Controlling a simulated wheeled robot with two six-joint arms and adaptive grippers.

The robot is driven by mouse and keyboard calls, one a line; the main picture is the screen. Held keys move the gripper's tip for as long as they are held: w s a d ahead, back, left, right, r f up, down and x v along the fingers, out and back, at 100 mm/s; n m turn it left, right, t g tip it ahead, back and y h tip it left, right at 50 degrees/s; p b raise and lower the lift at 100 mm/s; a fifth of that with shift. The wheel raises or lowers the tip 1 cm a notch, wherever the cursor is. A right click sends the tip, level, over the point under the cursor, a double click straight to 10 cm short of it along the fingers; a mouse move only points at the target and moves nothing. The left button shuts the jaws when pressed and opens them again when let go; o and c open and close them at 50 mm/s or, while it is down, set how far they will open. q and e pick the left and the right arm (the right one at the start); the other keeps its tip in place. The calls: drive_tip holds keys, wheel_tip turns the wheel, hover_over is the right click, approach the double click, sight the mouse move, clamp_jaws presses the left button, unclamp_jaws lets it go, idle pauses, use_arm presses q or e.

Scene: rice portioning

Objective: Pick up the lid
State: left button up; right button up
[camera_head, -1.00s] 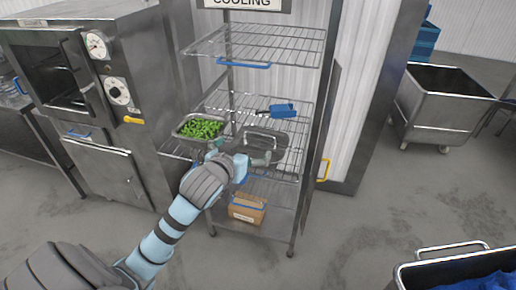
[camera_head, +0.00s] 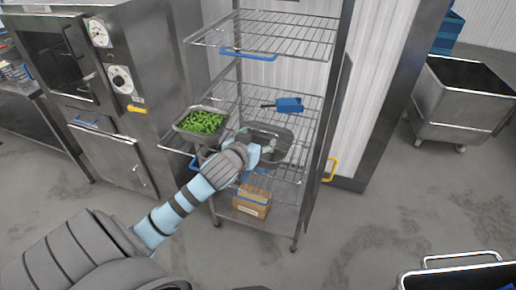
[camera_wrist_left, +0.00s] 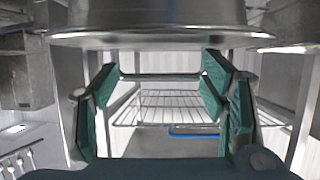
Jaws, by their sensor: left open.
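A grey metal dish-like piece (camera_head: 268,140) lies on the rack's middle wire shelf, right of the tray of green beans; I cannot tell whether it is the lid or a pan. My left gripper (camera_head: 257,151) is at its near side, partly overlapping it, and whether they touch is unclear. In the left wrist view, a wide metal piece with a flared rim (camera_wrist_left: 150,36) fills the top, just beyond the open teal-padded fingers of the left gripper (camera_wrist_left: 160,82). Nothing shows between the fingers. My right gripper is out of view.
The metal tray of green beans (camera_head: 201,123) is close left of the gripper. A blue tool (camera_head: 289,105) lies behind on the same shelf. An upper wire shelf (camera_head: 275,33) hangs above, and a cardboard box (camera_head: 252,203) sits below. A steel oven (camera_head: 70,60) stands left.

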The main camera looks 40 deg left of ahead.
use_arm(q)
drive_tip(key=c, duration=0.6)
drive_tip(key=shift+w, duration=0.15)
clamp_jaws()
drive_tip(key=o, duration=1.6)
unclamp_jaws()
drive_tip(key=shift+o, duration=0.2)
